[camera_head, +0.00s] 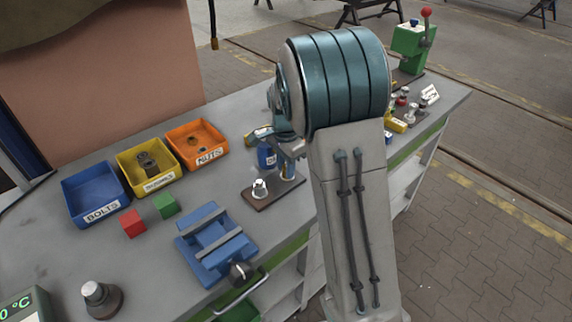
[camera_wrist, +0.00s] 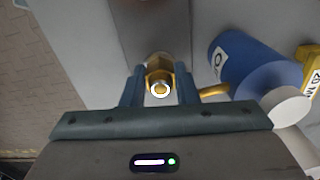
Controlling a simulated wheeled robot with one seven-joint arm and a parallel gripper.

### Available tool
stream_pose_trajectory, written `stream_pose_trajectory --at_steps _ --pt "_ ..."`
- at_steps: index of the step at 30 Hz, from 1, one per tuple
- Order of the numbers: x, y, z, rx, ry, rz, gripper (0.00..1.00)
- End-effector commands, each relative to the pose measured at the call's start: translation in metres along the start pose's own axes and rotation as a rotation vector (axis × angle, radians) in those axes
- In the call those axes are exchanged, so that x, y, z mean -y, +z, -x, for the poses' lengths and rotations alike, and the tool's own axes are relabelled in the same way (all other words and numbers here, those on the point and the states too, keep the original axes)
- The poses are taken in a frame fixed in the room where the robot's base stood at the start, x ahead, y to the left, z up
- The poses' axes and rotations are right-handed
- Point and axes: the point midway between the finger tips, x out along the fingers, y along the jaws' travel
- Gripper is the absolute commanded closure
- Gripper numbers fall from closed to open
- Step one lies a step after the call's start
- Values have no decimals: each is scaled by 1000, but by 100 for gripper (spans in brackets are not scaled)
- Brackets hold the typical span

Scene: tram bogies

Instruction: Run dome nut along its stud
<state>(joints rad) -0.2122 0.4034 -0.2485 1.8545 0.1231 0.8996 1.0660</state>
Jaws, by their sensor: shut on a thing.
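In the wrist view my gripper (camera_wrist: 160,88) has its two blue-grey fingers closed on either side of a brass-coloured dome nut (camera_wrist: 159,70). A bright pale ring shows at the near end of the nut. The stud under it is hidden from this view. In the head view my gripper (camera_head: 291,152) is over the far end of a small dark brown plate (camera_head: 272,193). A brass-coloured piece (camera_head: 288,171) shows just below the fingers, partly covered by my arm. A second, silvery nut on a stud (camera_head: 259,188) stands at the plate's near end.
A blue can (camera_head: 267,156) stands close beside my gripper; it also shows in the wrist view (camera_wrist: 252,68). A blue vise (camera_head: 215,243), red block (camera_head: 132,223), green block (camera_head: 165,205) and blue, yellow and orange bins (camera_head: 196,144) lie left on the bench.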

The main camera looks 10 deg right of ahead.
Motion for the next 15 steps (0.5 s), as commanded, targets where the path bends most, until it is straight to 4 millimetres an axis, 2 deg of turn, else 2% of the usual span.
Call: stream_pose_trajectory --at_steps 14,15 --pt "3 0 4 -3 -12 -13 96" --pt "3 0 4 -3 -12 -13 67"
